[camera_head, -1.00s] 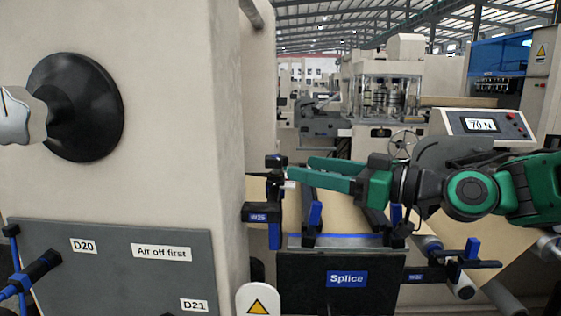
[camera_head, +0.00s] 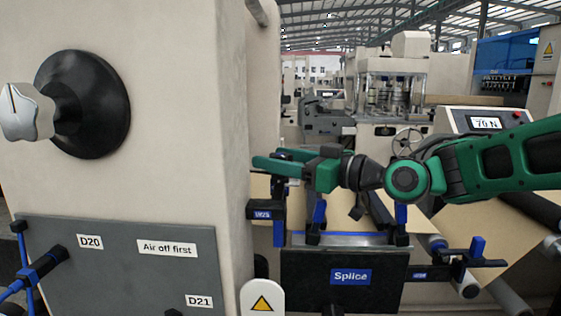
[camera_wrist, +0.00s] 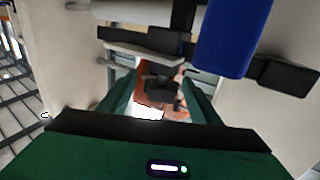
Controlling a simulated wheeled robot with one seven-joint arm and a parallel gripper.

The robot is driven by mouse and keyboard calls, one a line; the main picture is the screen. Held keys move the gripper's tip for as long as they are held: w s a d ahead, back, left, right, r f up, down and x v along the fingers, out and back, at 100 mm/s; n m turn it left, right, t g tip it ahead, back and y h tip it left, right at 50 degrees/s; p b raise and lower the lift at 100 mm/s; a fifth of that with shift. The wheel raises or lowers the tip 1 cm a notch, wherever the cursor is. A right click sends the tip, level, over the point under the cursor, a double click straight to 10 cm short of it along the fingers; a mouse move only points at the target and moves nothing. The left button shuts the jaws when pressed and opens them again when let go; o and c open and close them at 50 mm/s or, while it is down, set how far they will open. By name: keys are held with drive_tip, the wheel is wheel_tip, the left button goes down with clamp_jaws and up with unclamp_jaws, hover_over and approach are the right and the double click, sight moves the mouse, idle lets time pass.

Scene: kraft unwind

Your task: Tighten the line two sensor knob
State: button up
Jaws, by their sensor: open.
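My gripper (camera_head: 266,160) is open and empty, its green fingers pointing left, above the left blue-and-black clamp bracket (camera_head: 262,214) with a small blue label. The fingers also show in the wrist view (camera_wrist: 160,85), apart, with an orange and black thing beyond them. A large blue handle-like part (camera_wrist: 232,38) on a black bar is close at the top right of the wrist view. A pale lobed knob (camera_head: 24,112) on a black disc (camera_head: 88,104) sticks out of the beige cabinet at left. I cannot tell which part is the line two sensor knob.
The beige cabinet (camera_head: 190,110) stands close left of my gripper. A dark board labelled Splice (camera_head: 320,292) and a right blue-and-black bracket (camera_head: 460,262) lie below. Brown paper web (camera_head: 490,236) runs at lower right. A grey panel (camera_head: 110,285) carries labels D20 and D21.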

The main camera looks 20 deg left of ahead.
drive_tip(key=c, duration=1.1)
drive_tip(key=shift+o, duration=0.2)
drive_tip(key=shift+t, duration=0.3)
drive_tip(key=shift+f+m+t+h, duration=0.1)
drive_tip(key=shift+m+t+h, duration=1.1)
drive_tip(key=shift+m+t, duration=0.7)
drive_tip(key=shift+t, duration=0.3)
drive_tip(key=shift+w+d+m+t+h, duration=0.2)
drive_tip(key=shift+m+t+h, duration=0.35)
drive_tip(key=shift+t, duration=0.25)
drive_tip(key=o, duration=1.1)
drive_tip(key=shift+a, duration=0.1)
drive_tip(key=shift+c, duration=0.2)
drive_tip(key=shift+s, duration=0.15)
